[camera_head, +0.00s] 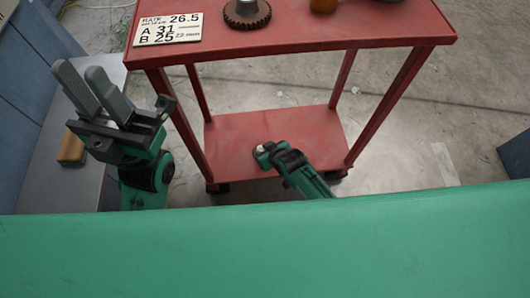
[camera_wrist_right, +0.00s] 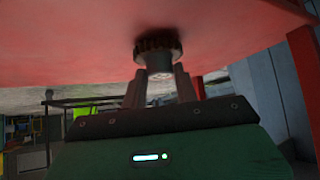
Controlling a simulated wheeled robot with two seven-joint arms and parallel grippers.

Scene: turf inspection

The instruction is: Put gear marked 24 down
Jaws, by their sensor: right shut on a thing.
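My right gripper (camera_wrist_right: 158,82) is shut on the hub of a dark toothed gear (camera_wrist_right: 157,50) in the right wrist view. The gear's toothed side faces the red lower shelf (camera_head: 230,135) and looks at or very close to it; I cannot tell whether it touches. No marking on it is legible. In the head view my right arm reaches over this shelf and hides the held gear. My left gripper (camera_head: 82,72) is at the left, fingers apart and empty. Another brown gear (camera_head: 247,14) lies on the cart's top.
The red cart's top (camera_head: 330,27) carries a white sign (camera_head: 168,29) reading RATE 26.5, A 31, B 25. Cart legs frame the lower shelf. A grey bench (camera_head: 40,185) with a brown block (camera_head: 72,148) stands at left. The shelf around my right arm is clear.

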